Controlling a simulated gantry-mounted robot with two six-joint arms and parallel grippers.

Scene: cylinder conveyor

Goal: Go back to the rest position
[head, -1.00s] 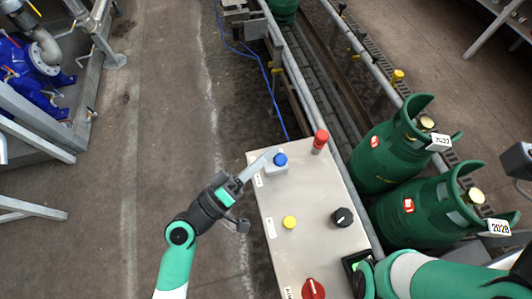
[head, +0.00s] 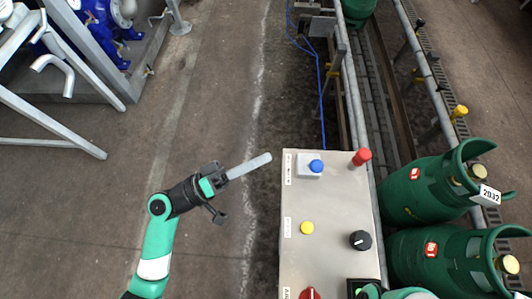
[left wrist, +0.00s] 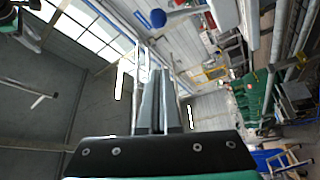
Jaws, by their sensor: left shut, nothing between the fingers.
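My left gripper (head: 248,167) is shut and empty. In the head view it hangs over the dark floor, left of the control box and apart from it, with its fingers pointing right and slightly up. In the left wrist view its closed fingers (left wrist: 155,100) point away from the camera. The control box (head: 335,195) has a blue button (head: 316,166), a yellow button (head: 307,228), a black knob (head: 360,240) and a red knob (head: 309,294). My right gripper does not show; only a piece of green arm shows at the bottom edge.
A red lamp (head: 361,157) stands up at the box's far right corner. Two green gas cylinders (head: 425,190) are on the conveyor at right, the nearer one (head: 440,262) close beside it. A metal frame (head: 75,60) is at upper left. The floor around my left arm is clear.

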